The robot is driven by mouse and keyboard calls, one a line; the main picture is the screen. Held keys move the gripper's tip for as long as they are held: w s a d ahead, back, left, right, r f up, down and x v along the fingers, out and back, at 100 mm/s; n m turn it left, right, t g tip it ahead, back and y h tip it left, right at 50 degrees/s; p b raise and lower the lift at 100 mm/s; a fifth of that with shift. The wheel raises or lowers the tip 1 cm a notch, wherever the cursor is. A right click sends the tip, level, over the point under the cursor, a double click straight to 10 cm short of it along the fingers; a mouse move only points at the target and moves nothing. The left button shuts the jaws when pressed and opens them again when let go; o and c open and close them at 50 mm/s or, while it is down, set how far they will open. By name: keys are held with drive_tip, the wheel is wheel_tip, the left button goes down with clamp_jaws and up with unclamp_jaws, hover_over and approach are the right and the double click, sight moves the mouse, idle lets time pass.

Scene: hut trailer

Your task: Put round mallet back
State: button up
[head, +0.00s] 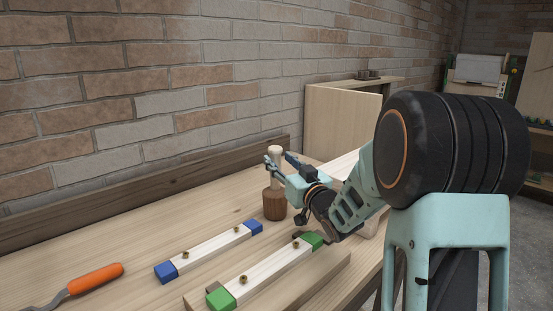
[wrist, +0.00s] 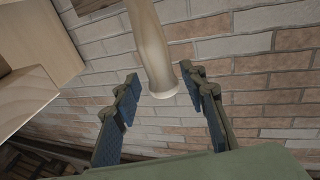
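The round mallet stands upright on the workbench, its dark brown round head (head: 275,204) down and its pale wooden handle (head: 275,153) pointing up. My gripper (head: 279,160) is at the height of the handle, reaching in from the right. In the wrist view the handle (wrist: 152,48) comes in from the top and its rounded end lies between the two fingertips (wrist: 160,75). The fingers are spread, with a visible gap on either side of the handle. The mallet's head is outside the wrist view.
A pale bar with blue ends (head: 212,242) and one with green ends (head: 268,272) lie in front of the mallet. An orange-handled tool (head: 96,279) lies at lower left. A brick wall (head: 150,90) backs the bench; a wooden cabinet (head: 340,118) stands behind, right.

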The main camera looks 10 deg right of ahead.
drive_tip(key=v, duration=0.9)
drive_tip(key=shift+s, duration=0.2)
